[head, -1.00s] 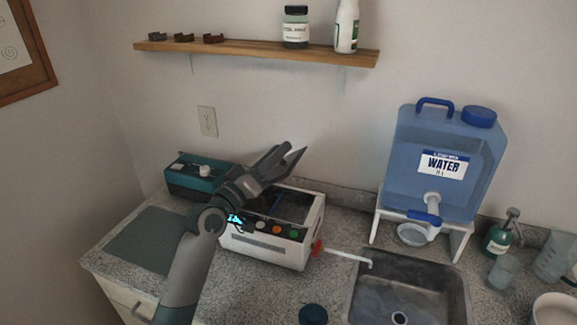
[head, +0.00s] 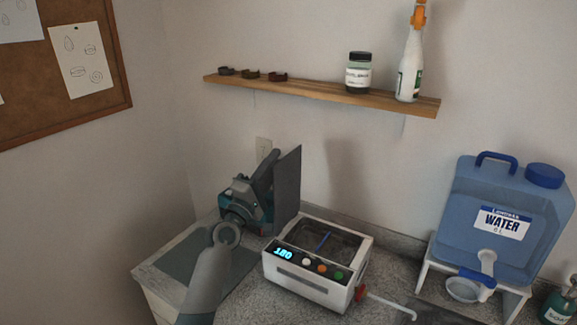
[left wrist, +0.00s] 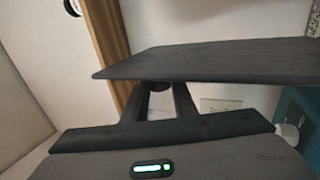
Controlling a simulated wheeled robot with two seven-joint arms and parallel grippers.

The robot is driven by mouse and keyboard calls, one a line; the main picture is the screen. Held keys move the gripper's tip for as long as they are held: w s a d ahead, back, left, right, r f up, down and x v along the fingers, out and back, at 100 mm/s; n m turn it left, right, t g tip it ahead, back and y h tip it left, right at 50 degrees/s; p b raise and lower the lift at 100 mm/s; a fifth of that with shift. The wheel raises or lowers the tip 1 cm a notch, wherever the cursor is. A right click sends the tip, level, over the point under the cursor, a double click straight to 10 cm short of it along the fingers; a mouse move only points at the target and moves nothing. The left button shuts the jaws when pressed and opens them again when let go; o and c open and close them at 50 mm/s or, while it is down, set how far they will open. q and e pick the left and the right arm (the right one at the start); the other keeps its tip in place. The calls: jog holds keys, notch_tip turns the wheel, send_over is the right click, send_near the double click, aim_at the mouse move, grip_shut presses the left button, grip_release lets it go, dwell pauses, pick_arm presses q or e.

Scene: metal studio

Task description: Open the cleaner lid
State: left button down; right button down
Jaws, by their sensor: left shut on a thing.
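The cleaner (head: 308,290) is a white box on the counter with a lit display and several buttons on its front. Its top is open, and a blue strip shows inside the dark basin. The lid (head: 288,185) is a dark grey flat panel, held nearly upright above the cleaner's left side, apart from the basin. My left gripper (head: 266,172) is shut on the lid's knob at its left face. In the left wrist view the lid (left wrist: 220,60) spans the top, with its knob between the fingertips (left wrist: 157,90). My right gripper is not in view.
A teal device (head: 262,215) stands behind my left arm, partly hidden. A drain pipe (head: 392,304) with a red valve sticks out at the cleaner's right. A blue water container (head: 500,215) stands on a white stand. A wooden shelf (head: 320,95) with bottles hangs above.

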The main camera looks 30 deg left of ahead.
pick_arm(q)
jog(key=shift+a+f+n+y, duration=0.2)
jog(key=shift+a+n+y, duration=0.1)
jog(key=shift+a+n, duration=0.3)
jog(key=shift+a+f+n+y, duration=0.15)
jog(key=shift+a+n+y, duration=0.15)
jog(key=shift+a+n, duration=0.3)
jog(key=c, duration=1.4)
grip_release()
jog(key=shift+c, duration=0.2)
jog(key=b+v, duration=0.5)
jog(key=v, duration=1.2)
jog(key=shift+s, duration=0.25)
